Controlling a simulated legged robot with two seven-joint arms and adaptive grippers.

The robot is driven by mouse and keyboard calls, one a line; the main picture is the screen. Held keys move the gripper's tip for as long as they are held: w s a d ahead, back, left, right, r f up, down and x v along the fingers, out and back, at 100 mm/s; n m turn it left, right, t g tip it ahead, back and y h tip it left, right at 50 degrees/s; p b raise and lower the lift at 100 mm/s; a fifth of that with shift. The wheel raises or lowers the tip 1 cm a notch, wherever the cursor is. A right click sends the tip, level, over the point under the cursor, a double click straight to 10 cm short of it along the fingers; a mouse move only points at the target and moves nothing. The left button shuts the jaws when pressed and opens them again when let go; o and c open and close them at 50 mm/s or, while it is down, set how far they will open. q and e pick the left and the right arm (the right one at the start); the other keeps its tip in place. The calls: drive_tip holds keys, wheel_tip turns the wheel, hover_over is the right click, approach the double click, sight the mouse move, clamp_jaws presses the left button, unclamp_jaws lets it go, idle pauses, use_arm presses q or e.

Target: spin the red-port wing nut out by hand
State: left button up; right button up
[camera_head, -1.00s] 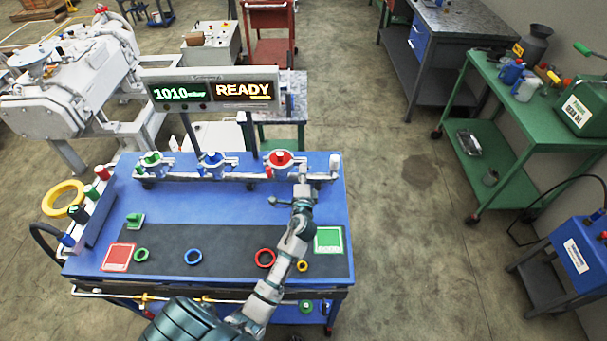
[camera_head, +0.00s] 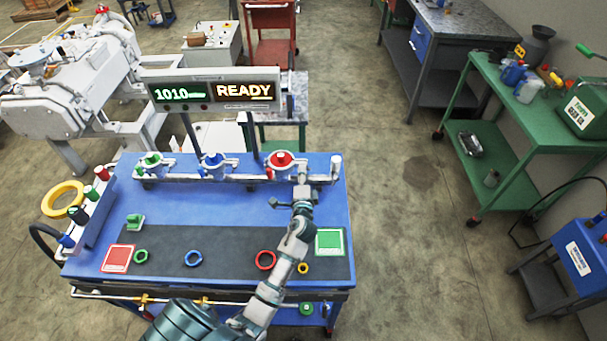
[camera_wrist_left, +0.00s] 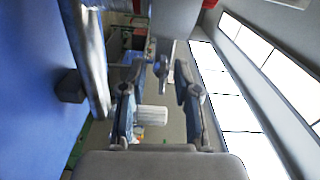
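The red port (camera_head: 281,161) is the rightmost of the three coloured ports on the white pipe at the back of the blue bench. My left gripper (camera_head: 304,178) is at its right side, low over the bench, and covers the wing nut area in the head view. In the left wrist view, my left gripper's two fingers (camera_wrist_left: 161,78) stand apart. A small grey metal part (camera_wrist_left: 163,70), which looks like the wing nut, shows between the fingertips. Contact with either finger cannot be made out. My right gripper is not in view.
The green port (camera_head: 151,160) and blue port (camera_head: 212,161) stand left along the pipe. A display (camera_head: 212,92) reading READY stands behind. Coloured rings, such as the red ring (camera_head: 265,260), lie on the dark mat (camera_head: 225,252). The blue bench top (camera_head: 200,207) is mostly clear.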

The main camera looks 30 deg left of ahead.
use_arm(q)
drive_tip(key=v, duration=1.2)
drive_tip(key=shift+a, duration=0.1)
